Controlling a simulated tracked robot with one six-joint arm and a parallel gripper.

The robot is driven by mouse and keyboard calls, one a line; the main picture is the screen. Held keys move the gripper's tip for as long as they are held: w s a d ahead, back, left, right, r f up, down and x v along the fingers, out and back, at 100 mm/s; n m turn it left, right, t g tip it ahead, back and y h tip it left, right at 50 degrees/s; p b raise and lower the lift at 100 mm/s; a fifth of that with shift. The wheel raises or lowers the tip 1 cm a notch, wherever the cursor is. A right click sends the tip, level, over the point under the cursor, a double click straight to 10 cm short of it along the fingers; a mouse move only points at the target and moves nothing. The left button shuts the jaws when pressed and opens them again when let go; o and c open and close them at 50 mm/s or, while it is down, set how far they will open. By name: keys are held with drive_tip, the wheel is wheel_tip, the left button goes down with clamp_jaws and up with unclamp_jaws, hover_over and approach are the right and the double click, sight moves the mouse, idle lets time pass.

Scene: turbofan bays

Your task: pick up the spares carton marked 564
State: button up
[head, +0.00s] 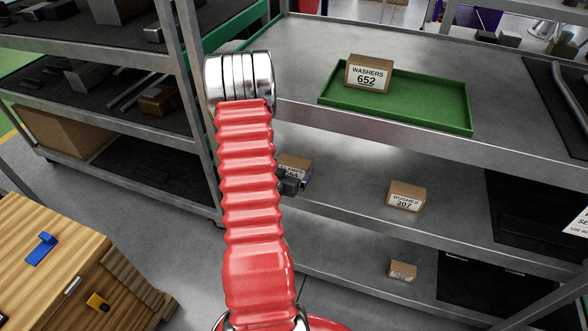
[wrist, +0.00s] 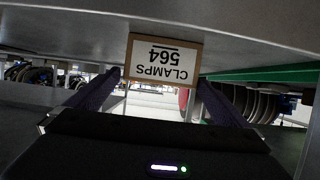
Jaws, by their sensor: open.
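The spares carton marked CLAMPS 564 (wrist: 163,62) is a small brown box with a white label. In the wrist view it appears upside down, resting on the shelf surface at the top of the picture. My gripper (wrist: 160,82) is open, with one dark finger on each side of the carton's lower part in that view. I cannot tell whether the carton is between the fingertips or just beyond them. In the head view, the carton (head: 294,162) stands on the middle shelf, partly hidden behind my gripper (head: 303,181) and my red arm.
A WASHERS 652 carton (head: 368,75) stands in a green tray (head: 430,113) on the top shelf. A BUSHES 307 carton (head: 406,197) is on the middle shelf, to the right. Another small carton (head: 402,271) is on the lower shelf. A wooden crate (head: 45,245) stands at lower left.

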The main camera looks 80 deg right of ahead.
sight(294, 164)
drive_tip(key=shift+x, duration=2.6)
drive_tip(key=shift+w+f, duration=0.1)
drive_tip(key=shift+f, duration=0.05)
drive_tip(key=shift+c, duration=0.3)
drive_tip(key=c, duration=0.9)
